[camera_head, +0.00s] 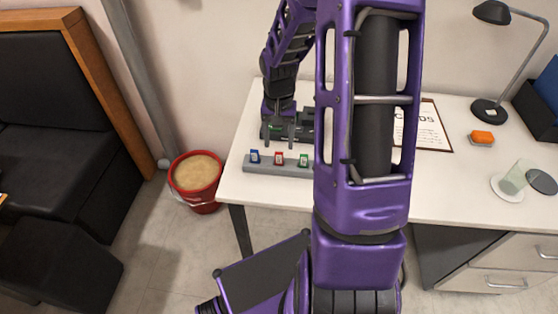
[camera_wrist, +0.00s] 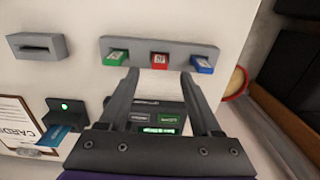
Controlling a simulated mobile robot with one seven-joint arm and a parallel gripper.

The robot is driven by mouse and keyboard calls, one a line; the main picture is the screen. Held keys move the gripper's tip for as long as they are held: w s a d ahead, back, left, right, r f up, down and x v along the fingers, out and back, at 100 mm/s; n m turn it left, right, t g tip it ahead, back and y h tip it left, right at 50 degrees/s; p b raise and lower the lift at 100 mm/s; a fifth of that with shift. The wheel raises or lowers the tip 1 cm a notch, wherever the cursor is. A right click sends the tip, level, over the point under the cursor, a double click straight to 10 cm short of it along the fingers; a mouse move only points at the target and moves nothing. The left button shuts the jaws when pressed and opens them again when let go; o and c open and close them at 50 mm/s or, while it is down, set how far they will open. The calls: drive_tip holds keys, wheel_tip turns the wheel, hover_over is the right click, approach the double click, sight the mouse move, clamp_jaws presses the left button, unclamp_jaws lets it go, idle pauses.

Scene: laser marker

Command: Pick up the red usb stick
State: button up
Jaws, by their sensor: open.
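The red usb stick (camera_head: 279,158) stands in the middle of a grey holder (camera_head: 262,168) near the desk's front left edge. It also shows in the wrist view (camera_wrist: 159,60), between a green stick (camera_wrist: 116,57) and a blue stick (camera_wrist: 203,65). My gripper (camera_head: 280,141) is open and empty, behind the holder in the head view. In the wrist view, its two fingertips (camera_wrist: 160,74) point towards the holder, with the red stick centred between their lines. The fingers appear apart from the stick; the exact height gap cannot be told.
A dark device with a lit green screen (camera_wrist: 158,118) lies below my fingers. A card reader (camera_wrist: 66,108) with a blue card and a grey slotted box (camera_wrist: 38,46) are nearby. A red bucket (camera_head: 196,180) stands on the floor left of the desk (camera_head: 235,188).

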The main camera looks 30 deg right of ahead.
sight(279, 153)
drive_tip(key=shift+f+b, duration=0.45)
drive_tip(key=shift+f, duration=2.35)
drive_tip(key=shift+c, duration=0.3)
clamp_jaws()
